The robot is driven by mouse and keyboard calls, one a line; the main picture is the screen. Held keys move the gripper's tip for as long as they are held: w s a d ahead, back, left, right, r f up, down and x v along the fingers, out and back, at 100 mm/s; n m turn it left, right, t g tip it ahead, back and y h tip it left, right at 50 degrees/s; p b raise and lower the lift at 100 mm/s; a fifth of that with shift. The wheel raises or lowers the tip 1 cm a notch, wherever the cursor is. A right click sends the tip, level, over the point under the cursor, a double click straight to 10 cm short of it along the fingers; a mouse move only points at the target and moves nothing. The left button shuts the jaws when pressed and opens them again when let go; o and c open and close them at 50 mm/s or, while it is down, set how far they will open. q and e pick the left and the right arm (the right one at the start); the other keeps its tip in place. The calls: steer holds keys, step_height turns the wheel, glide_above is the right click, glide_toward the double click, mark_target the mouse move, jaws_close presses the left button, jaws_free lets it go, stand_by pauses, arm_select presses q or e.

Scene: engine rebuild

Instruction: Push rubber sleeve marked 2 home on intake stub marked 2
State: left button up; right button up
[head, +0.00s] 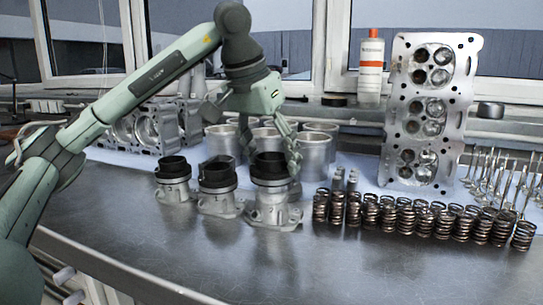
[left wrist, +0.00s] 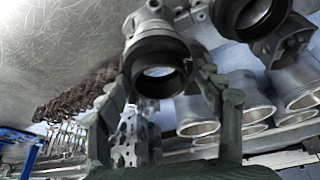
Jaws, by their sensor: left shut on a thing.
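Three metal intake stubs with black rubber sleeves stand in a row on the steel bench in the head view. My left gripper (head: 271,152) reaches down from above and is shut on the black sleeve (head: 268,167) of the rightmost stub (head: 272,203). In the left wrist view the fingers (left wrist: 163,85) lie either side of this sleeve (left wrist: 158,48), which sits around the top of its stub (left wrist: 149,19). The middle sleeve (head: 217,174) and left sleeve (head: 173,167) sit on their own stubs. I cannot read any number marks. My right gripper is not in view.
Metal cylinder liners (head: 318,148) stand close behind the stubs. Several valve springs (head: 405,216) stand in rows to the right, near the rightmost stub. A cylinder head (head: 428,110) stands upright behind them. The front of the bench (head: 250,265) is clear.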

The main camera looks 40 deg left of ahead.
arm_select(q)
steer(key=shift+f+b, duration=0.5)
steer(key=shift+f, duration=0.3)
stand_by(0.7)
steer(key=shift+f, duration=0.25)
stand_by(0.3)
steer(key=o, duration=0.6)
steer(key=shift+c, duration=0.2)
steer(key=c, duration=0.5)
steer(key=shift+c, duration=0.2)
